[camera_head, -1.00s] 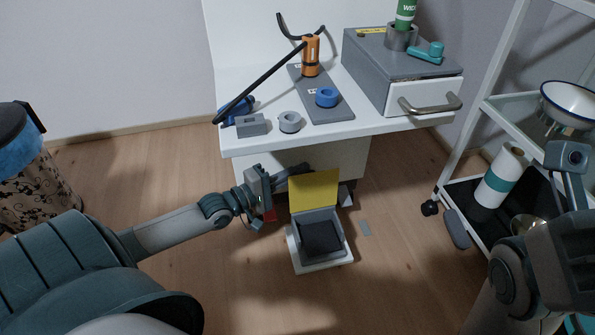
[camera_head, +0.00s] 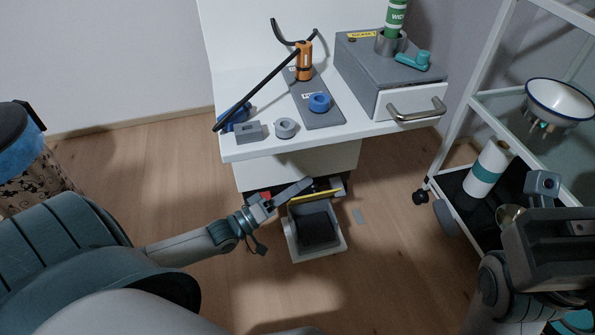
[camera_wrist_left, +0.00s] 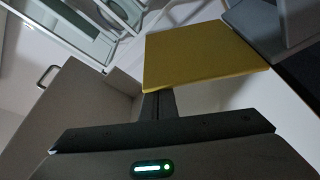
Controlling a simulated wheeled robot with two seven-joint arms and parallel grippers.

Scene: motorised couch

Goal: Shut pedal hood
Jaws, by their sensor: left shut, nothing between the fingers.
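The pedal box (camera_head: 334,250) is a white, open-topped box on the floor in front of the white bench, with a dark pedal (camera_head: 314,229) inside. Its yellow hood (camera_head: 316,196) stands raised at the back edge and looks nearly edge-on. In the left wrist view the hood (camera_wrist_left: 205,55) is a broad yellow plate. My left gripper (camera_head: 306,183) is shut and empty, its fingertips behind the hood's upper edge. In the wrist view its fingers (camera_wrist_left: 158,103) reach the hood's lower edge; contact is unclear. My right gripper (camera_head: 543,185) is at the right, its jaws unclear.
The white bench (camera_head: 290,158) overhangs just behind the box. A white trolley (camera_head: 455,130) with a paper roll (camera_head: 488,169) and a bowl (camera_head: 560,102) stands at the right. The floor in front is clear.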

